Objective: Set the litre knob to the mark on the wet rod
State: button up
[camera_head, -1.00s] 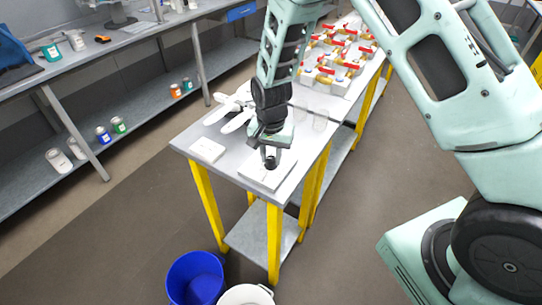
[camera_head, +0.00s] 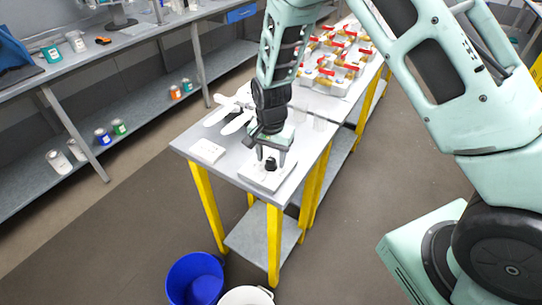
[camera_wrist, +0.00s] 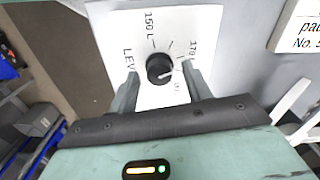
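The litre knob (camera_wrist: 160,68) is a round black dial on a white panel (camera_wrist: 120,25). The panel bears printed ticks, "150 L", "170 L" and partly covered lettering. A pale pointer on the knob faces right in the wrist view, a little below the 170 L lettering. In the head view the knob (camera_head: 270,164) stands on the panel (camera_head: 255,175) at the table's near end. My gripper (camera_head: 271,157) is open above it, fingers pointing down. In the wrist view the fingers flank the knob with gaps on both sides. I cannot make out a wet rod or its mark.
A white card (camera_head: 207,151) lies left of the panel. Red-handled valves (camera_head: 335,60) fill the far table. A blue bucket (camera_head: 195,280) stands on the floor.

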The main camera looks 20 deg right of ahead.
aim_at(271, 160)
notch_tip(271, 160, up, 17)
jog(key=b, duration=0.3)
jog(key=shift+r, duration=0.2)
dwell(0.5)
jog(key=s+a+n, duration=0.3)
jog(key=s+n, duration=0.5)
jog(key=s, duration=0.5)
jog(key=s+a+n, duration=0.3)
jog(key=s+n, duration=0.5)
jog(key=s, duration=0.6)
jog(key=shift+s+a+y, duration=0.2)
jog(key=shift+y, duration=0.1)
